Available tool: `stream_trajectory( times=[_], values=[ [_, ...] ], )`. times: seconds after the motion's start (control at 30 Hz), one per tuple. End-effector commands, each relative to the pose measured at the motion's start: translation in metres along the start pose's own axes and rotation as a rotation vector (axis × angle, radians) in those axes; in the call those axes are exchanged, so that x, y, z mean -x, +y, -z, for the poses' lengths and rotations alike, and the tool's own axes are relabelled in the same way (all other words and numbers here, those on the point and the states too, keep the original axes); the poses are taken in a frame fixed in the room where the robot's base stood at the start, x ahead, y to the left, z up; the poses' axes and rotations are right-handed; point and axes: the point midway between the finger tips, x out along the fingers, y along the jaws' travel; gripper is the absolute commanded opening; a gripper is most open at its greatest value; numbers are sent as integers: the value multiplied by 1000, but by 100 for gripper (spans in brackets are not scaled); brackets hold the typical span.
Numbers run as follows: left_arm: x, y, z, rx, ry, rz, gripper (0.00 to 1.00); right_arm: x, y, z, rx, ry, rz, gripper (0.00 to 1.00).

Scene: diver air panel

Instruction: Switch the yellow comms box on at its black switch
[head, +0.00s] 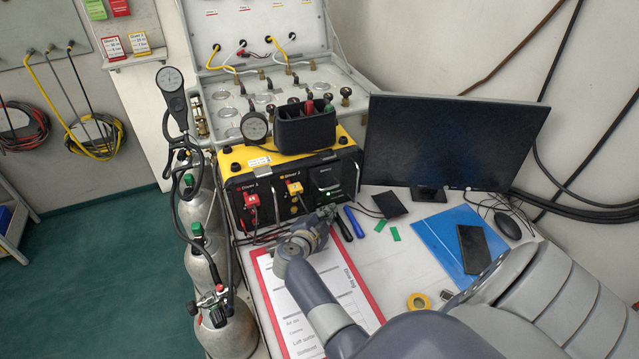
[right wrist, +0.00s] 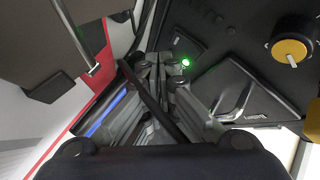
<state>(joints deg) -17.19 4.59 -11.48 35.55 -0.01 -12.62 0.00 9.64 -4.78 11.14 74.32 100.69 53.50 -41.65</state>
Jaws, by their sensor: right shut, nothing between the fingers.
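The yellow comms box (head: 235,160) stands on the table with its black front panel facing me. A green light glows low on the right part of that panel, and the light (right wrist: 186,62) also shows in the right wrist view. My right gripper (head: 328,211) is shut and empty, close in front of the panel just below the light. In the right wrist view the fingertips of my right gripper (right wrist: 158,62) are beside the light; I cannot tell whether they touch the panel. My left gripper is not in view.
A black open caddy (head: 305,128) and a gauge sit on the box. A monitor (head: 450,145) stands to the right. A red-edged clipboard (head: 369,294) lies under my right arm. A blue folder (head: 440,235) with a phone lies farther right. Gas cylinders (head: 215,290) stand at left.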

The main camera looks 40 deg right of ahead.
Motion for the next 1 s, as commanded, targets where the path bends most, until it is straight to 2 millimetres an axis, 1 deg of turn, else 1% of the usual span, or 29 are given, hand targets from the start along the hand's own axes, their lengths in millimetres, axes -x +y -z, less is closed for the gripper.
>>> stream_trajectory(
  times=[0.1,0.4,0.6,1.0],
  values=[
    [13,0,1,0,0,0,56,9,4,8,1,-1,-3,0],
    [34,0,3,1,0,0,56,29,18,22,1,-1,-2,0],
    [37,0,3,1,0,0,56,34,24,25,0,-1,-1,0],
    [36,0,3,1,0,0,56,34,24,24,0,0,-1,0]
  ],
)
